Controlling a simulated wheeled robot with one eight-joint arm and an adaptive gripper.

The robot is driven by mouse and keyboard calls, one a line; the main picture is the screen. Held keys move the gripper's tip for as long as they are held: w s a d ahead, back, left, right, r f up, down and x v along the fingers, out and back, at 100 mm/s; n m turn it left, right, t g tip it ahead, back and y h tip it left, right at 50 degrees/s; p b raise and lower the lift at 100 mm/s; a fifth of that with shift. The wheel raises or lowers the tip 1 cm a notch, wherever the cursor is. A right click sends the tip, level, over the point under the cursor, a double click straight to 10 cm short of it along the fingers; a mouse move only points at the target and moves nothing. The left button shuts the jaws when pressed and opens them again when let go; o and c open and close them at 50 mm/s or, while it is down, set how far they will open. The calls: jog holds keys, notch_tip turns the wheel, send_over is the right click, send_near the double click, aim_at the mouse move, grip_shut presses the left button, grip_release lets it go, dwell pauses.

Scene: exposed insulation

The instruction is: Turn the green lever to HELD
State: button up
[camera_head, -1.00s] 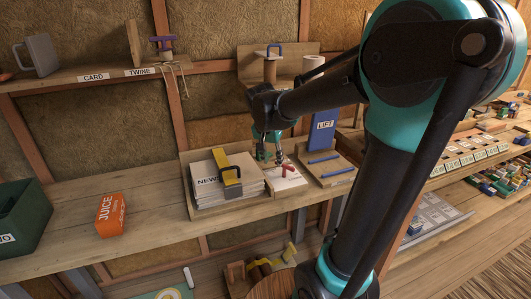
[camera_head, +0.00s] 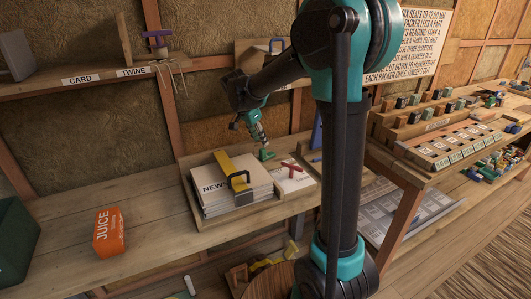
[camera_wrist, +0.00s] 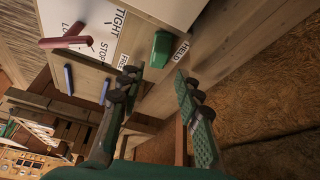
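The green lever (camera_head: 266,155) stands on a white-labelled board behind the red lever (camera_head: 291,166). In the wrist view the green lever (camera_wrist: 161,47) lies between the words FREE (camera_wrist: 123,60) and HELD (camera_wrist: 182,50), nearer HELD. I cannot tell exactly which mark it points to. My gripper (camera_head: 261,141) is just above the green lever in the head view. In the wrist view my gripper (camera_wrist: 158,85) has its two fingers spread with nothing between them, and the lever is beyond the fingertips, apart from them.
A newspaper stack (camera_head: 222,190) under a yellow-and-black clamp (camera_head: 234,177) stands left of the levers. Blue bars (camera_wrist: 69,78) lie beside the board. An orange juice carton (camera_head: 109,231) is on the bench at left. Shelves and the insulated wall are close behind my gripper.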

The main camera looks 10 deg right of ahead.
jog(key=x, duration=0.8)
jog(key=shift+f, duration=0.1)
jog(key=shift+d, duration=0.1)
jog(key=shift+c, duration=0.4)
